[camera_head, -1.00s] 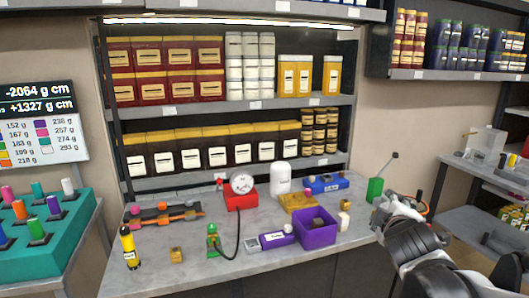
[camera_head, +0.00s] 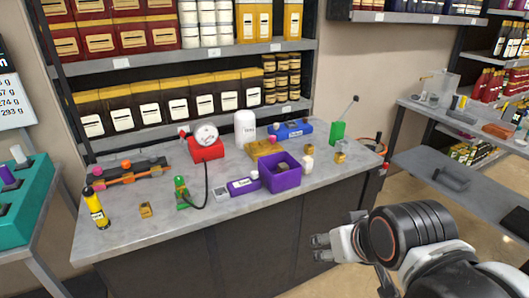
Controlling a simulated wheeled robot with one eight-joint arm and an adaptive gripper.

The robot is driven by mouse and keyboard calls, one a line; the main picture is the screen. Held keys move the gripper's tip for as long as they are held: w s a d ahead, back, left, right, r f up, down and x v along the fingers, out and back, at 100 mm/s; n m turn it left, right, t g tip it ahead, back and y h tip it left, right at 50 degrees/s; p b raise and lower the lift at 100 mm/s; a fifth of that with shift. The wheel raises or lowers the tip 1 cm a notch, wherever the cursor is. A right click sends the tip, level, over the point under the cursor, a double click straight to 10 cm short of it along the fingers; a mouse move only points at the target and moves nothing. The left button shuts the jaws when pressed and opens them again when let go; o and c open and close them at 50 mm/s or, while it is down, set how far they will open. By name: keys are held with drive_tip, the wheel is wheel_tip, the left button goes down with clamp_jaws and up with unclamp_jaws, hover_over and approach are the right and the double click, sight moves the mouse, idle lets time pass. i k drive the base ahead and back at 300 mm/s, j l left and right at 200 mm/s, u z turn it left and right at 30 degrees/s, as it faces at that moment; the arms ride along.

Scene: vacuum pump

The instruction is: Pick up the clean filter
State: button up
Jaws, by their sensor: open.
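I cannot tell for sure which thing is the clean filter. A small white cylinder (camera_head: 307,164) stands on the grey bench (camera_head: 225,236) just right of an open purple bin (camera_head: 282,184). The bin holds something dark that is not clear. A larger white canister (camera_head: 244,127) stands upright behind the bin. My gripper (camera_head: 318,247) is open and empty at the lower middle right. It appears in front of the bench, apart from everything on it, with its fingers pointing left.
The bench also bears a red gauge unit (camera_head: 207,151), a green pump with a black hose (camera_head: 181,192), a yellow-black cylinder (camera_head: 96,208), a green box with a rod (camera_head: 337,132) and brass pieces (camera_head: 146,210). The shelf behind is full. Bare floor shows at right.

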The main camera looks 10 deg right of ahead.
sight(306, 162)
drive_tip(key=i+j, duration=0.25)
drive_tip(key=i+j+z, duration=0.1)
drive_tip(key=z, duration=0.25)
drive_tip(key=i+j+z, duration=0.2)
drive_tip(key=z, duration=0.2)
drive_tip(key=i+j+z, duration=0.1)
drive_tip(key=z, duration=0.8)
